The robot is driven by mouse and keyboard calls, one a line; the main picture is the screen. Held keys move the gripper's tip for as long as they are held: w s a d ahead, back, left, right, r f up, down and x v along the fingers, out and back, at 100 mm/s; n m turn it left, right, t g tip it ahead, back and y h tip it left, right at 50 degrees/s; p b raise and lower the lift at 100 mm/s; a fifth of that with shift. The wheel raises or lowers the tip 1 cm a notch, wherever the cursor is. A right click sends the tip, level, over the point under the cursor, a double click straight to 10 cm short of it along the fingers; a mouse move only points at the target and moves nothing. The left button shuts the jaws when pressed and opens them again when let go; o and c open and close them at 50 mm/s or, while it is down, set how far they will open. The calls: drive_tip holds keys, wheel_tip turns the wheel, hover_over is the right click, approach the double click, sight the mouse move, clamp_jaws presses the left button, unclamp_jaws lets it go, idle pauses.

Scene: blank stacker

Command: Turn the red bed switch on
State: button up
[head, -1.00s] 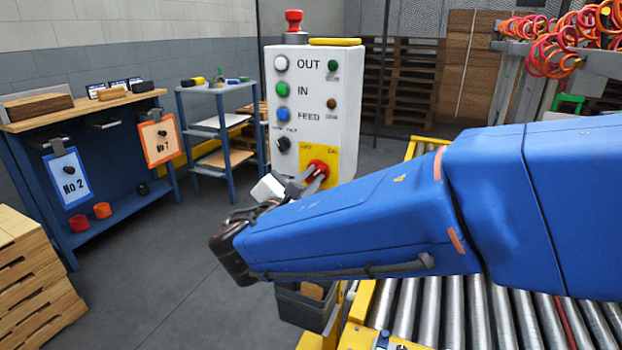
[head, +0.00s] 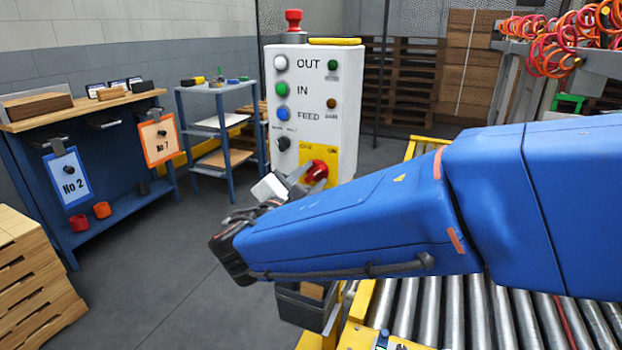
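The red bed switch (head: 317,171) is a round red knob on a yellow plate (head: 325,155) low on the front of the white control box (head: 345,110). Its raised grip looks tilted. The plate's lettering is too small to read surely. My gripper (head: 303,179) reaches up to the knob from the lower left, with grey finger parts beside its left edge. My blue arm hides the lower part of the plate and much of the gripper. I cannot tell whether the fingers close on the knob or only lie next to it.
The box also carries white, green and blue buttons (head: 283,113), a black selector (head: 284,144) and a red mushroom button (head: 293,18) on top. A roller conveyor (head: 490,315) runs below my arm. A workbench (head: 85,113) and shelf (head: 215,90) stand left; floor between is clear.

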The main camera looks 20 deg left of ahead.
drive_tip(key=s+a, duration=0.1)
drive_tip(key=s, duration=1.6)
drive_tip(key=shift+s+a, duration=0.2)
drive_tip(key=w+d+f+m+g+h, duration=0.2)
drive_tip(key=w+d+m+g, duration=0.15)
drive_tip(key=d, duration=0.65)
drive_tip(key=w+d+f+m+g+h, duration=0.2)
drive_tip(key=w+d, duration=0.2)
drive_tip(key=d, duration=0.6)
drive_tip(key=w+d+f+m+g+h, duration=0.2)
drive_tip(key=w+d+m+g, duration=0.15)
drive_tip(key=d, duration=0.65)
drive_tip(key=s+d+f+m+g+y, duration=0.2)
drive_tip(key=s+d+f+m, duration=0.3)
drive_tip(key=d, duration=0.5)
drive_tip(key=s+d+f+m+g+y, duration=0.2)
drive_tip(key=s+d+f+m+y, duration=0.2)
drive_tip(key=s+d+m, duration=0.5)
drive_tip(key=shift+s+d+f+m+y, duration=0.3)
drive_tip(key=shift+d+m+y, duration=0.3)
drive_tip(key=shift+d+m, duration=0.75)
